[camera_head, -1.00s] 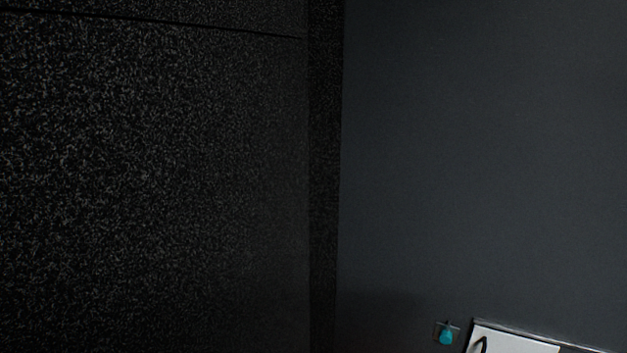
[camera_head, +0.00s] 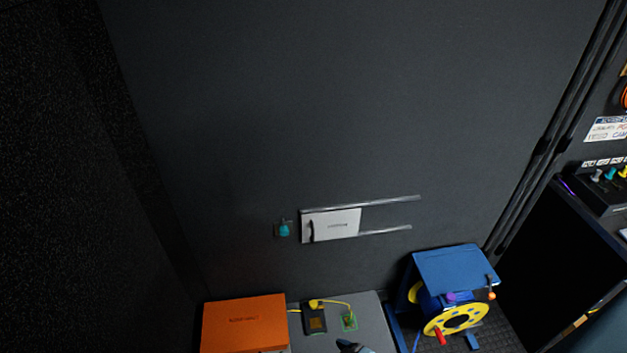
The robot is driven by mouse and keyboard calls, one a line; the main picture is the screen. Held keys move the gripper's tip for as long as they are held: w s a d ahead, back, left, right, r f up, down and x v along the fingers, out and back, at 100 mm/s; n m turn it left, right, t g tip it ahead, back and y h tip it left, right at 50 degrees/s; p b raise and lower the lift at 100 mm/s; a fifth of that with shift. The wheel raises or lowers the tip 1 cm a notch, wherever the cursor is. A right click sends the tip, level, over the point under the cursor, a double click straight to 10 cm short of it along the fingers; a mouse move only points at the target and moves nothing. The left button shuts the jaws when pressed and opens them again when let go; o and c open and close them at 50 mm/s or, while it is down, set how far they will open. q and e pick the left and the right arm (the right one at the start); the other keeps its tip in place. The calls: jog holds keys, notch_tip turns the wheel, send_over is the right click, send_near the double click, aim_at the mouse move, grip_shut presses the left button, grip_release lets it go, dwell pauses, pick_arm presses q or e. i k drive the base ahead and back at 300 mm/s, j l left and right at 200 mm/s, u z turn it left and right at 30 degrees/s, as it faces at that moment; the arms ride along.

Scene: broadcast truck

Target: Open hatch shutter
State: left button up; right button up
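The hatch shutter (camera_head: 340,225) is a small pale panel on the dark wall, right of the picture's middle. It sits at the left end of two horizontal rails (camera_head: 391,201), one above and one below it. A dark handle (camera_head: 311,231) stands at its left edge. To the right of the panel, the space between the rails shows the dark wall. A small part of what may be one of my grippers shows at the bottom edge, too little to tell which side or whether it is open.
A teal knob (camera_head: 284,229) is on the wall left of the shutter. Below stand an orange box (camera_head: 244,324), a grey surface (camera_head: 372,312) with a dark device (camera_head: 314,319) and yellow cable, and a blue and yellow cable reel (camera_head: 456,318). A dark cabinet stands at right.

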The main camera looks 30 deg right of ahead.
aim_at(332, 225)
jog(key=z, duration=1.05)
jog(key=l+u, duration=0.15)
jog(key=u, duration=0.25)
jog(key=l+u, duration=0.2)
jog(key=u, duration=0.2)
jog(key=l+u, duration=0.15)
jog(key=u, duration=0.3)
